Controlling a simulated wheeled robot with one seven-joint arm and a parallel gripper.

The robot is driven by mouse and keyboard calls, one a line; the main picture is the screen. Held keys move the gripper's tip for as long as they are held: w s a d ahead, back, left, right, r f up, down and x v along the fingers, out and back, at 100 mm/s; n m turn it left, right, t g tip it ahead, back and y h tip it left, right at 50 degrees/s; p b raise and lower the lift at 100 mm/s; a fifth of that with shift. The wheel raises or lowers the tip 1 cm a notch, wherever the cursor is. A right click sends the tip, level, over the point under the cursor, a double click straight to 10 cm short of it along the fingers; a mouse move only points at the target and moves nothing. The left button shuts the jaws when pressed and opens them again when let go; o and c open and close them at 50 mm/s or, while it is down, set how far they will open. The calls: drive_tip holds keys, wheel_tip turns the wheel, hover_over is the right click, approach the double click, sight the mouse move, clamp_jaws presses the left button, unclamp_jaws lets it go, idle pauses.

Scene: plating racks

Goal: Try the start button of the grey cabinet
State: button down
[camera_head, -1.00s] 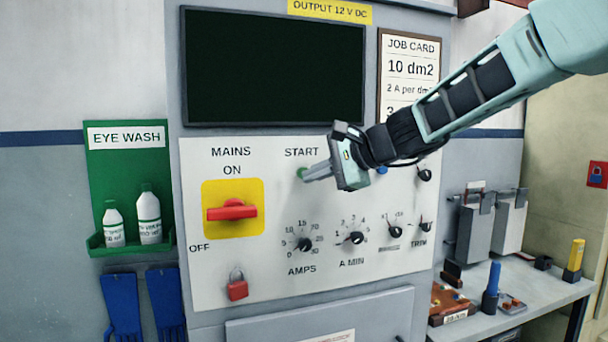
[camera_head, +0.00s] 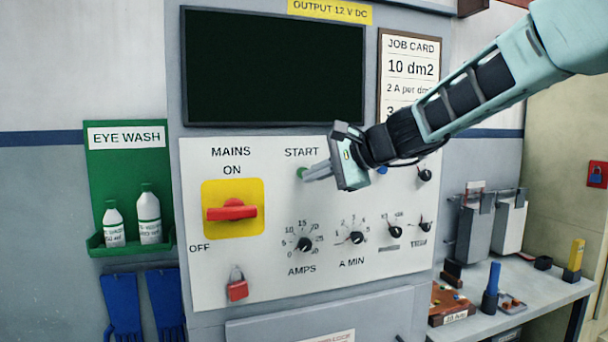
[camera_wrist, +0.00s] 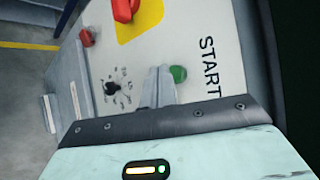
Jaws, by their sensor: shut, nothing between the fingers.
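The grey cabinet (camera_head: 428,40) has a white control panel (camera_head: 270,180) with a green start button (camera_head: 300,173) under the word START. My gripper (camera_head: 306,176) is shut and empty, its fingertips at the button's lower right edge in the head view. In the wrist view the green start button (camera_wrist: 178,74) shows beside the closed fingers (camera_wrist: 160,72). I cannot tell whether the fingertips touch it. The dark screen (camera_head: 273,68) above is blank. The red mains switch (camera_head: 232,210) on its yellow plate has its handle lying horizontal.
A red padlock (camera_head: 237,288) hangs low on the panel. Several knobs, including the AMPS knob (camera_head: 304,244), sit below my gripper. An eye wash shelf (camera_head: 130,242) with two bottles is on the left. A bench (camera_head: 530,300) with tools is on the right.

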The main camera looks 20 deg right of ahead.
drive_tip(key=shift+w, duration=0.1)
idle(0.3)
drive_tip(key=shift+w, duration=0.3)
drive_tip(key=shift+w, duration=0.55)
idle(0.7)
drive_tip(key=shift+s, duration=0.1)
drive_tip(key=shift+s+b, duration=0.6)
drive_tip(key=shift+s, duration=0.25)
drive_tip(key=shift+s+b, duration=1.15)
drive_tip(key=shift+s, duration=1.4)
drive_tip(key=shift+f, duration=0.1)
